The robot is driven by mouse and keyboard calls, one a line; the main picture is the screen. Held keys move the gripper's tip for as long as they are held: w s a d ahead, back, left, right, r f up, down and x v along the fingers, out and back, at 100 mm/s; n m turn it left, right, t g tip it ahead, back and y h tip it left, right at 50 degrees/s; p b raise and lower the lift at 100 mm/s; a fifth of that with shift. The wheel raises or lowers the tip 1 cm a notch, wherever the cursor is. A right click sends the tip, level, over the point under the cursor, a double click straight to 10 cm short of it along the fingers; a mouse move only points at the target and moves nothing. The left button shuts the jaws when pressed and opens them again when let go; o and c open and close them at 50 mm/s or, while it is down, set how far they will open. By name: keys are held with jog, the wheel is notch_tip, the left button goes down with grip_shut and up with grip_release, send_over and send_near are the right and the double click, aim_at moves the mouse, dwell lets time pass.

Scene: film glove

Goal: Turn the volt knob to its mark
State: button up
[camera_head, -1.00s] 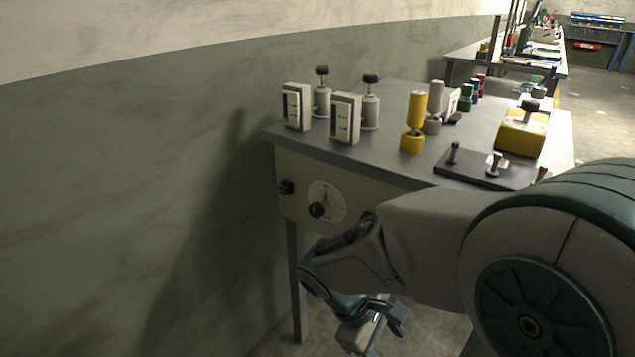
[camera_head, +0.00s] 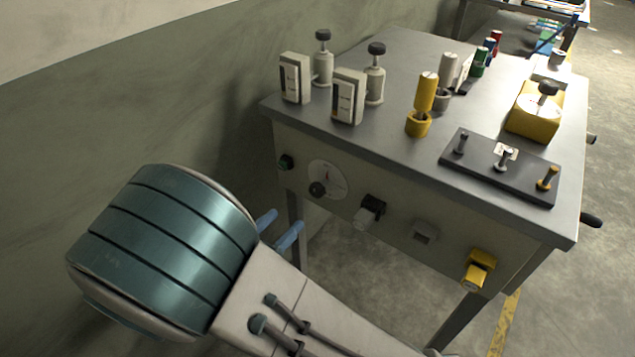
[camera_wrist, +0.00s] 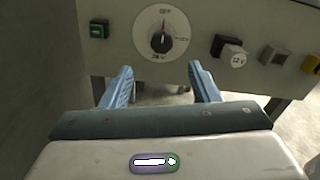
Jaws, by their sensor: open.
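The volt knob (camera_head: 317,189) is a small black knob on a round white dial (camera_head: 328,178) on the table's front panel. In the wrist view, the knob (camera_wrist: 160,42) sits at the dial's centre, with a red line pointing up towards a label that looks like "OFF". Another label is at the dial's bottom and a smaller mark is at its right. My gripper (camera_head: 286,219) is open and empty, in front of the panel, below and left of the dial. In the wrist view, its blue fingers (camera_wrist: 160,68) are spread, with the dial just above and between them.
Right of the dial are a black-and-white switch (camera_head: 368,212), a grey square fitting (camera_head: 424,232) and a yellow one (camera_head: 478,268). A green button (camera_head: 286,162) is at its left. The tabletop (camera_head: 390,135) holds boxes, posts and a lever plate (camera_head: 500,165). The wall (camera_head: 120,130) is close at left.

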aim_at(314, 193)
jog(key=b+x, duration=0.2)
jog(key=x, duration=1.1)
jog(key=shift+s, duration=0.15)
jog(key=c, duration=1)
